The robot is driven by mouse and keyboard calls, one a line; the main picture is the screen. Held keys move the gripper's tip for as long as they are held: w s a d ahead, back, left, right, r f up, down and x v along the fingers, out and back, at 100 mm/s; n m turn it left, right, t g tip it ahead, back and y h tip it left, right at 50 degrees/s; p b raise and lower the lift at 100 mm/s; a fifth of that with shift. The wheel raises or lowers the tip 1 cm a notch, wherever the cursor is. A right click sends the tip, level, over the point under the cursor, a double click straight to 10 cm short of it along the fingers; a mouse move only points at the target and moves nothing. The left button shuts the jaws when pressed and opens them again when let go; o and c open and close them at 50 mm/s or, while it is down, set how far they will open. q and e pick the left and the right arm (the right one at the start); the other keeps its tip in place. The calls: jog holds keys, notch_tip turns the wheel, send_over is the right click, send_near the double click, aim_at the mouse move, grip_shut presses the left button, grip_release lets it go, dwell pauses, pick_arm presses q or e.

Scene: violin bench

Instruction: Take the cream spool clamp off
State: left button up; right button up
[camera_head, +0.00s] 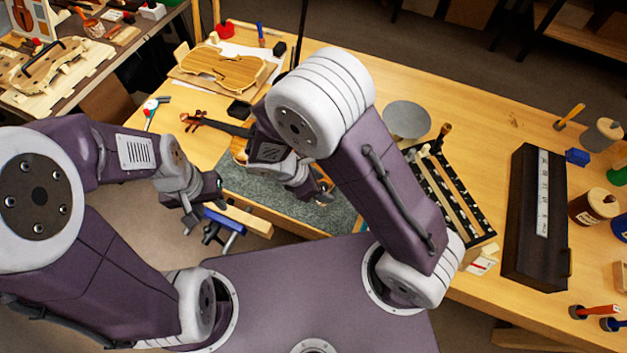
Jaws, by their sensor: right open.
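A violin (208,123) lies on the bench with its scroll to the left. Most of its body (238,147) is hidden behind my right arm. My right gripper (324,192) is open, low over the grey mat (258,190), at the violin's right. A small pale piece shows near its fingertips, but I cannot tell whether it is the cream spool clamp. My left gripper (208,224) hangs off the bench's front edge, apart from the violin. Its fingers are too dark and small to tell open from shut.
A black slotted rack (461,190) and a long dark case (530,215) stand on the right. A grey round dish (406,119) is behind the rack. A bare violin body (222,66) lies at the back left. A blue vise (225,220) juts from the front edge.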

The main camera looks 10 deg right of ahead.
jog(key=shift+w+d+f, duration=0.1)
jog(key=shift+d+f, duration=0.2)
jog(key=shift+f, duration=0.1)
grip_shut()
